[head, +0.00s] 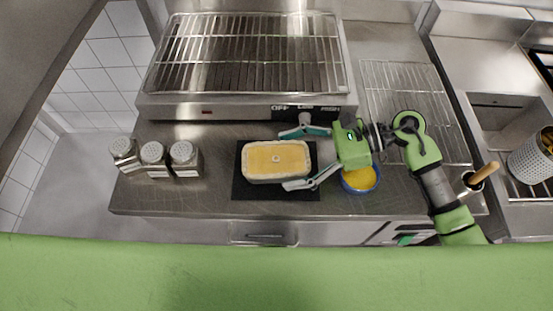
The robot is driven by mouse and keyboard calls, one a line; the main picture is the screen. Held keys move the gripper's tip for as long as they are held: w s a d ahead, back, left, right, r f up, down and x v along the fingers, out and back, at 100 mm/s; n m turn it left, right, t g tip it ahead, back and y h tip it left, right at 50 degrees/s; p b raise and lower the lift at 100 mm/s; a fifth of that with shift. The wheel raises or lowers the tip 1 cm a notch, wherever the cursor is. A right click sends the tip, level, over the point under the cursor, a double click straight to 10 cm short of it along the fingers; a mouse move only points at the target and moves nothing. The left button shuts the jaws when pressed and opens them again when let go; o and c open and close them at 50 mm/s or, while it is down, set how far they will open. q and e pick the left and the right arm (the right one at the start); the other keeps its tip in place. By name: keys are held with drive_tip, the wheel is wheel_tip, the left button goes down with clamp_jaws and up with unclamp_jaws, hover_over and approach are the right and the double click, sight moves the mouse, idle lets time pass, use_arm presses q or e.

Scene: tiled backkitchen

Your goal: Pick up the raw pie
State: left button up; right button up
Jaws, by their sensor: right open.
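The raw pie (277,161) is a pale yellow rectangle in a light dish, lying on a black mat (261,194) on the steel counter. My right gripper (284,160) comes in from the right with its two fingers spread wide. One fingertip is by the pie's back right corner and the other by its front right corner. I cannot tell whether either finger touches the dish. My left gripper is not in view.
A grill with a wire rack (245,62) stands behind the pie. Three shakers (154,156) stand at the left. A blue bowl with yellow contents (360,179) is under my right gripper's body. A wire rack (400,80) lies at the right, near a pot with a wooden handle (483,174).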

sight(284, 158)
drive_tip(key=x, duration=0.3)
drive_tip(key=shift+w+a+f, duration=0.1)
drive_tip(key=shift+a, duration=0.2)
drive_tip(key=shift+d, duration=0.1)
drive_tip(key=c, duration=1.7)
drive_tip(key=shift+c, duration=0.2)
drive_tip(key=shift+r, duration=0.2)
